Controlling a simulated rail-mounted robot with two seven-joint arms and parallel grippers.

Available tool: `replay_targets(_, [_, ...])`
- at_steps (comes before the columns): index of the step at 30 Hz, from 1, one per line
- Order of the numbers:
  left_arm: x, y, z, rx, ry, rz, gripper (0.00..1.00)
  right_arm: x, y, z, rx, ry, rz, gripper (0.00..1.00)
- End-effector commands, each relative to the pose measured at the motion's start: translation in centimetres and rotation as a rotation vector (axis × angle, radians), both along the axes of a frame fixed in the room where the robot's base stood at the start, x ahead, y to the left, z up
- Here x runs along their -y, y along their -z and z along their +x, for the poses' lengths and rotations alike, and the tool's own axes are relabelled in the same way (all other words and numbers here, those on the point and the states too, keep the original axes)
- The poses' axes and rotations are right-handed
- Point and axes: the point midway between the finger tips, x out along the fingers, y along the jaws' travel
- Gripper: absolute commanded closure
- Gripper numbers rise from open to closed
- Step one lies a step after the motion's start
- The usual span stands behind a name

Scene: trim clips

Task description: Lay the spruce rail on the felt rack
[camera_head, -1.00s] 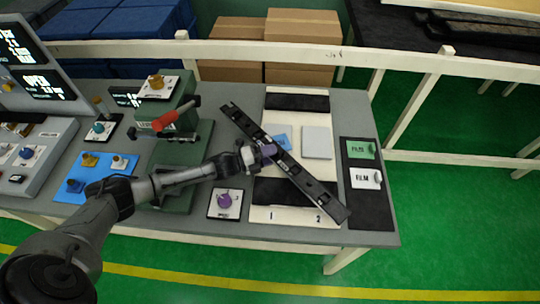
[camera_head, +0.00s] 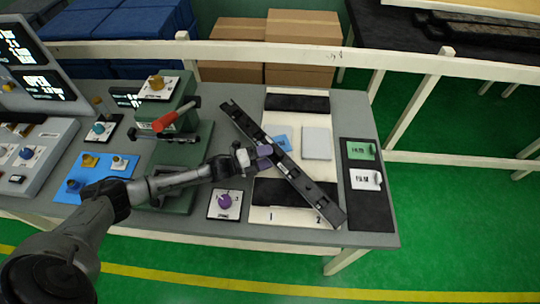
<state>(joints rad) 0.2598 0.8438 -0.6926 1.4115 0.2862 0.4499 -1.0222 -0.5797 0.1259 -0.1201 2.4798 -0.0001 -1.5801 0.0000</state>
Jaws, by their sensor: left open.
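A long dark rail (camera_head: 299,183), the only rail I see, lies diagonally over a cream rack (camera_head: 259,214). The rack has a black felt strip at the far end (camera_head: 297,102) and another at the near end (camera_head: 268,192), with marks 1 and 2 at its front. The rail's upper end sticks out past the rack's left edge and its lower end is near the 2. Whether it touches both felt strips I cannot tell. My left gripper (camera_head: 265,157) is open, its purple fingertips at the rail's left side near its middle. My right gripper is not seen.
A blue card (camera_head: 282,139) and a grey plate (camera_head: 317,143) lie on the rack. A green press (camera_head: 175,150) with a red handle stands left. A purple knob (camera_head: 224,201) is near the front. A dark mat (camera_head: 369,212) with two FILM tags is at right. A cream fence (camera_head: 300,52) runs behind.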

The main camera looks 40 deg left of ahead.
Motion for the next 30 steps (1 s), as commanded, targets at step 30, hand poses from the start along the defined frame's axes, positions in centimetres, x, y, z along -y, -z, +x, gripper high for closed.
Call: replay_targets(30, [-2.7,-0.5,-5.1,-0.01,-0.004,-0.022,0.3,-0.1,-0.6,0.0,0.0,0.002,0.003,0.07])
